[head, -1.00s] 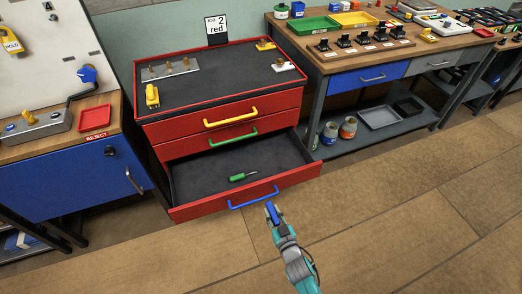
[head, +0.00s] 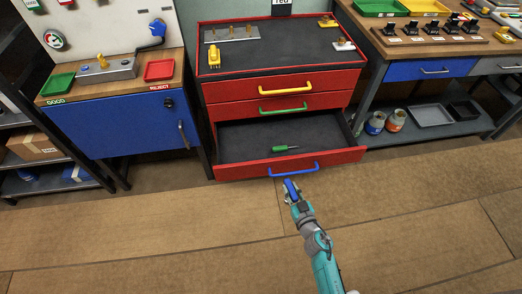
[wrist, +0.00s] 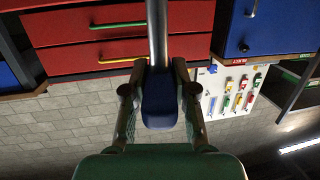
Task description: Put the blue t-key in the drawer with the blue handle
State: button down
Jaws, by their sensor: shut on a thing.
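The blue t-key (wrist: 160,98) has a blue handle and a long metal shaft; my gripper (wrist: 158,100) is shut on its handle in the wrist view. In the head view the t-key's blue part (head: 290,187) shows at the tip of my gripper (head: 292,193). The drawer with the blue handle (head: 228,172) is the lowest of the red cabinet and is pulled open. Its blue handle (head: 293,170) appears just above my gripper in the picture. A green-handled tool (head: 284,149) lies in this drawer.
The drawers with the yellow handle (head: 285,87) and green handle (head: 283,109) are shut. A blue-fronted bench (head: 125,128) with green and red trays stands left. A workbench (head: 440,69) with a lower shelf stands right. The floor in front is clear.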

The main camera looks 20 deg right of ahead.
aim_at(304, 141)
jog(key=u, duration=3.25)
jog(key=k+l+u, duration=0.35)
jog(key=k, duration=0.15)
jog(key=k+u, duration=0.3)
jog(key=k, duration=0.25)
jog(key=k+j+z, duration=0.1)
jog(key=k+z, duration=0.2)
jog(key=k, duration=0.5)
jog(key=k+l+z, duration=0.1)
jog(key=k+z, duration=0.15)
jog(key=k, duration=0.55)
jog(key=k+j+u, duration=0.1)
jog(key=k+u, duration=0.35)
jog(key=k, duration=1.2)
jog(key=k+z, duration=0.15)
jog(key=z, duration=1.35)
jog(key=i+l+z, duration=0.1)
jog(key=i+z, duration=0.25)
jog(key=i, duration=0.65)
